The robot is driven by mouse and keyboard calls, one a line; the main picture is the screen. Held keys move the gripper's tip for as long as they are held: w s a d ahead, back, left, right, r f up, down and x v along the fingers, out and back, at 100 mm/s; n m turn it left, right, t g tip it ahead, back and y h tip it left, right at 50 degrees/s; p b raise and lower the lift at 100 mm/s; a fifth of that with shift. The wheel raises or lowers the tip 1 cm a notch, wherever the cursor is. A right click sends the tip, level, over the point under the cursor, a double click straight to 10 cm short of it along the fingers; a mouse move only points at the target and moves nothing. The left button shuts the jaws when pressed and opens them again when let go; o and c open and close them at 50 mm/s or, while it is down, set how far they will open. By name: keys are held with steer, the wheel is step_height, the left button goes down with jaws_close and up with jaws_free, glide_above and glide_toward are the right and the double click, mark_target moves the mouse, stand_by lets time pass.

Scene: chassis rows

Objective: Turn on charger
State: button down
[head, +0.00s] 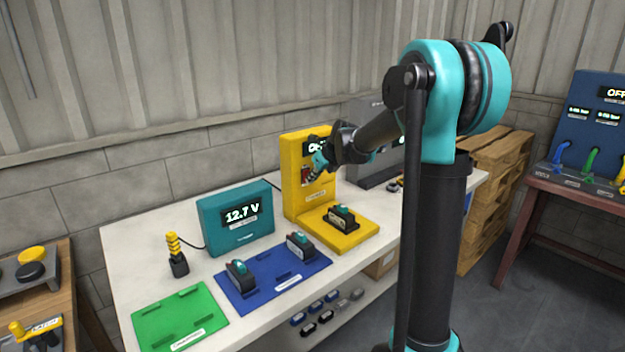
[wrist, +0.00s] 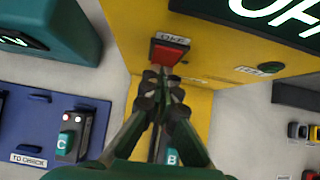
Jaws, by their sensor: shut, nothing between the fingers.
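The yellow charger (head: 293,190) stands on the white bench, with an upright panel and a flat base. In the wrist view its display (wrist: 270,14) is partly cut off and reads OFF. A red switch (wrist: 168,53) with a small label sits on the panel. A battery marked B (head: 342,217) lies on the charger's base; in the wrist view my gripper mostly hides it. My gripper (wrist: 163,74) is shut and empty, its fingertips right at the switch's edge. I cannot tell whether they touch it. In the head view my gripper (head: 318,164) is in front of the panel.
A teal meter (head: 236,222) reading 12.7 V stands left of the charger. A blue mat (head: 272,282) holds two batteries, and a green mat (head: 180,318) is bare of batteries. A yellow-handled probe (head: 176,255) stands near the meter. A grey unit (head: 372,120) stands right of the charger.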

steer(key=shift+w+a+f, duration=0.1)
steer(key=shift+w, duration=0.05)
stand_by(0.3)
steer(key=shift+r, duration=0.8)
